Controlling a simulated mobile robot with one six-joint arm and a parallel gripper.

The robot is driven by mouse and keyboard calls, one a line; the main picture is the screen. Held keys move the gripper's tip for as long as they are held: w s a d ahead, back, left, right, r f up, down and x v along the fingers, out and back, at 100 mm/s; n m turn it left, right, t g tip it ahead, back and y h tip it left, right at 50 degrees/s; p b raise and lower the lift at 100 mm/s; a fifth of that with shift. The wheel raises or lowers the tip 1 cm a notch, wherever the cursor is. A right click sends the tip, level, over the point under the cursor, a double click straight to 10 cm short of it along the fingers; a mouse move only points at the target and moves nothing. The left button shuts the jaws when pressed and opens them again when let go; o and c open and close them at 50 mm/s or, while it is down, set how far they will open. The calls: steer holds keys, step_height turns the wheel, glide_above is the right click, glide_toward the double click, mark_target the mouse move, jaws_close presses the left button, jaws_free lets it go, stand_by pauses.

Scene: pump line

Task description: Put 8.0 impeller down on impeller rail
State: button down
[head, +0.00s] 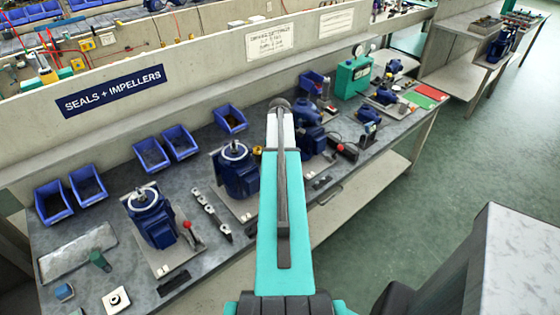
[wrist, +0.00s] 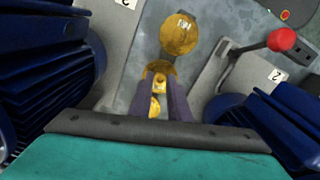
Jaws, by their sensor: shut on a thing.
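My gripper (wrist: 160,78) is in the wrist view, its two dark fingers closed on a brass-coloured impeller (wrist: 158,68). A second round brass piece (wrist: 180,33) with a small pale label lies just beyond the fingertips, over the grey bench; the label is too small to read. More brass shows between the fingers nearer the palm. In the head view my arm hides the fingers; a small yellow-brass piece (head: 257,150) shows just left of the arm. I cannot make out the impeller rail for certain in either view.
Blue finned pumps flank the gripper closely, at left (wrist: 45,75) and right (wrist: 290,125). A red-knobbed lever (wrist: 282,40) stands at upper right. In the head view, blue bins (head: 152,155) line the bench back and a strip with several metal pieces (head: 210,214) lies left.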

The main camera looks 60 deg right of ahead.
steer(key=shift+f, duration=0.2)
stand_by(0.4)
steer(key=c, duration=1.6)
jaws_free()
steer(key=shift+r, duration=0.1)
step_height(320, 180, up, 9)
steer(key=p, duration=0.4)
steer(key=shift+p, duration=0.4)
